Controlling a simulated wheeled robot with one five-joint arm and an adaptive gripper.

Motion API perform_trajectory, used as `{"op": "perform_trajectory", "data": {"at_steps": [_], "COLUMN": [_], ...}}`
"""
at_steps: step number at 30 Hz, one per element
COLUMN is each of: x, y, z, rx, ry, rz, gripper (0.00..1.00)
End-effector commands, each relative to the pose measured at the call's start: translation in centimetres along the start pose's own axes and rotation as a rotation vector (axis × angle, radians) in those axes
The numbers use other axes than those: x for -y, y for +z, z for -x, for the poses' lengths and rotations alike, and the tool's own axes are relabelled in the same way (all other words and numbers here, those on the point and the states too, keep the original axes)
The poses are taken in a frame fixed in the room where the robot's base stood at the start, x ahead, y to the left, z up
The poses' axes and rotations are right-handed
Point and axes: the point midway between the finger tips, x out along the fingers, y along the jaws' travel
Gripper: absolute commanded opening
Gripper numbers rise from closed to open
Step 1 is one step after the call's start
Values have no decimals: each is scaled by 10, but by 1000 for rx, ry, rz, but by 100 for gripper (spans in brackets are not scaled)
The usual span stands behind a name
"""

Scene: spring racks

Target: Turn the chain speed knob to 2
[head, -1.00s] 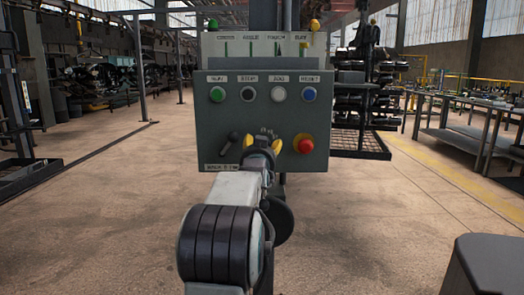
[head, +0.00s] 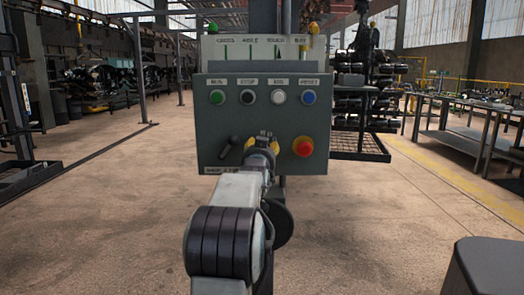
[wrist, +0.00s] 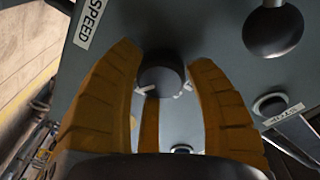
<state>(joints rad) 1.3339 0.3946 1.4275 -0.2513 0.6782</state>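The control panel (head: 263,125) stands upright ahead of me. A dark round knob (wrist: 161,74) shows between my gripper's yellow fingers in the wrist view, with small white marks beside it. A label reading SPEED (wrist: 90,22) is on the panel near it. My gripper (head: 262,143) is in front of the panel's lower middle and hides this knob in the head view. Its fingers, seen in the wrist view (wrist: 168,70), are spread on both sides of the knob, with a narrow gap at the right. Contact at the left is unclear. I cannot read the knob's setting.
A black lever (head: 230,148) is left of my gripper; its ball end (wrist: 272,32) shows in the wrist view. A red stop button (head: 303,147) is close on the right. Green (head: 217,97), black, white and blue buttons form a row above.

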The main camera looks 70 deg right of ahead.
Motion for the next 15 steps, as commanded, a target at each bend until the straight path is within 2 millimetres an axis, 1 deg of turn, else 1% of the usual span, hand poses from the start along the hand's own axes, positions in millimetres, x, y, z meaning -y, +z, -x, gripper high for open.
{"op": "perform_trajectory", "data": {"at_steps": [1,2,12,15], "x": [0,0,0,0], "y": [0,0,1,1], "z": [0,0,0,0], "rx": [0,0,1,1], "ry": [0,0,0,0], "rz": [0,0,0,1], "gripper": [43,40,10,10]}}
